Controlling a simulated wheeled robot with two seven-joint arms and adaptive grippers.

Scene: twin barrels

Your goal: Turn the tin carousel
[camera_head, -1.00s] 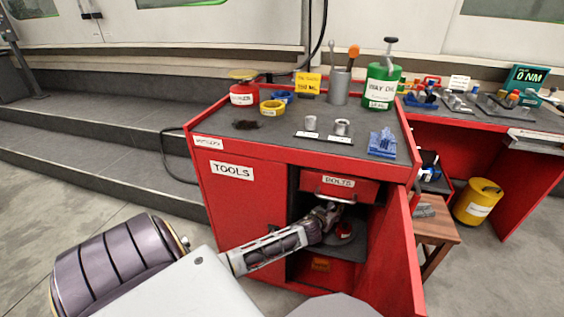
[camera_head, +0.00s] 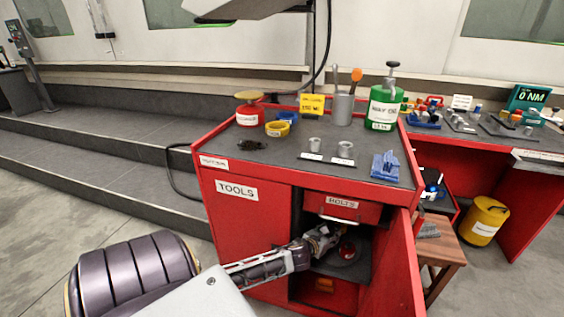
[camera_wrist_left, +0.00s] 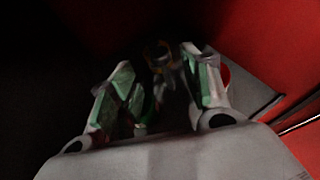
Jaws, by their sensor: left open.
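The tin carousel (camera_head: 346,260) is a dark round plate on the shelf inside the open red tool cabinet, under the BOLTS drawer. A red tin (camera_head: 347,249) shows on it; other tins are hidden by my gripper and shadow. My left gripper (camera_head: 328,238) reaches into the cabinet opening, just left of and above the red tin. In the left wrist view its green-padded fingers (camera_wrist_left: 160,95) are spread apart, with dark, blurred shapes beyond them. A red edge (camera_wrist_left: 224,76) shows beside the right finger. I cannot tell whether a finger touches a tin. My right gripper is out of view.
The BOLTS drawer (camera_head: 343,209) with its handle sits just above my left gripper. The open red door (camera_head: 396,270) bounds the right side. The cabinet top (camera_head: 270,150) holds cans, cups and a green oil can (camera_head: 384,103).

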